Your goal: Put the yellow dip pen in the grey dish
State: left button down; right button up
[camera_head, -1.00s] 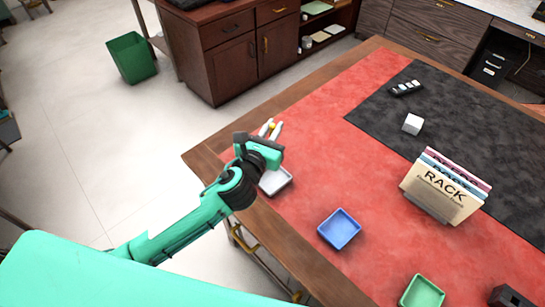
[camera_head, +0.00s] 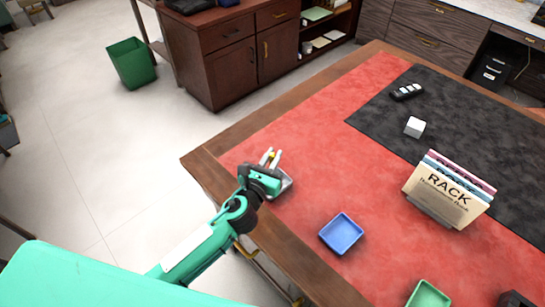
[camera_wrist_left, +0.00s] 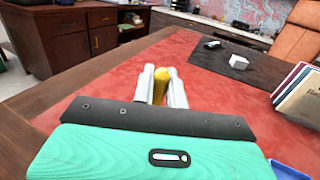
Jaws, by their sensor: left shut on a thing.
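My left gripper (camera_head: 271,158) is shut on the yellow dip pen (camera_wrist_left: 161,84), which shows as a short yellow length between the two pale fingers in the left wrist view. In the head view only a small yellow bit of the pen shows between the fingers. The grey dish (camera_head: 288,182) is on the red mat near the table's left edge. My gripper and wrist cover most of the dish, so I cannot tell the height between them. The dish does not show in the left wrist view. My right gripper is not in view.
A blue dish (camera_head: 341,233) and a green dish (camera_head: 428,296) lie to the right along the red mat (camera_head: 330,150). The mat beyond my gripper is clear.

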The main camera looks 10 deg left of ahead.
pick_arm(q)
jog(key=shift+f, duration=0.2)
jog(key=c, duration=1.4)
grip_release()
jog(key=shift+c, duration=0.2)
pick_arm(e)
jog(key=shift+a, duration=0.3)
pick_arm(q)
jog(key=shift+r, duration=0.1)
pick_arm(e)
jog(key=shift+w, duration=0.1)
